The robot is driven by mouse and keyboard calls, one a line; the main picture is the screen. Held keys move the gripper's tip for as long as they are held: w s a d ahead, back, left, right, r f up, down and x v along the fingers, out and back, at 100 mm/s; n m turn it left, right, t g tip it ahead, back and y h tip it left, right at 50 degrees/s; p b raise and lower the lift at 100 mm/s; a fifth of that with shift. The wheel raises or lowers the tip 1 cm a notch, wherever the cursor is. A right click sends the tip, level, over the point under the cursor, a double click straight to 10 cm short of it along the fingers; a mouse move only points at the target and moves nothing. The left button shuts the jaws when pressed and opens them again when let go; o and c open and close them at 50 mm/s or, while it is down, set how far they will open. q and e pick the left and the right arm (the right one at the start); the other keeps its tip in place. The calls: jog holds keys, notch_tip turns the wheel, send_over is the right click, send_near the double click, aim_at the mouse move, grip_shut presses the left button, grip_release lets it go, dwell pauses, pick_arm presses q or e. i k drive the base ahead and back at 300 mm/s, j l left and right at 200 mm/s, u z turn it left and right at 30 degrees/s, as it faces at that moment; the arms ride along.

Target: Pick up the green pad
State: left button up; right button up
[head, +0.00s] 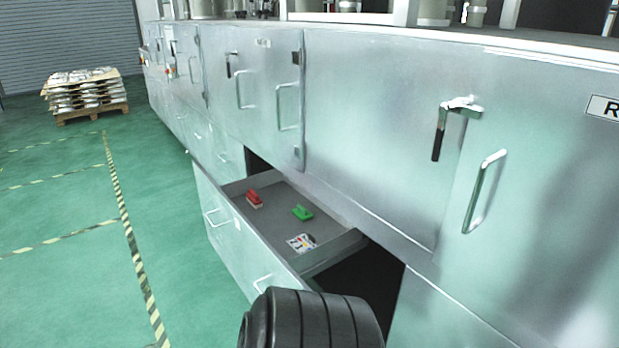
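The green pad (302,212) lies in an open drawer (336,244) of the metal cabinet. It is small and bright green, with a raised part on top. It rests on the drawer's grey floor, right of a red pad (254,199). Neither of my grippers shows in the head view. A black ribbed part, probably of my own arm, fills the bottom middle, in front of the drawer's near end. Nothing covers the green pad.
A small printed card or box (300,243) lies near the drawer's front. The cabinet (375,130) has protruding handles and latches above the drawer. A dark opening lies right of the drawer. Green floor (60,215) is clear at left; a loaded pallet (92,115) stands far back.

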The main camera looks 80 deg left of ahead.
aim_at(300, 214)
jog(key=u, duration=2.8)
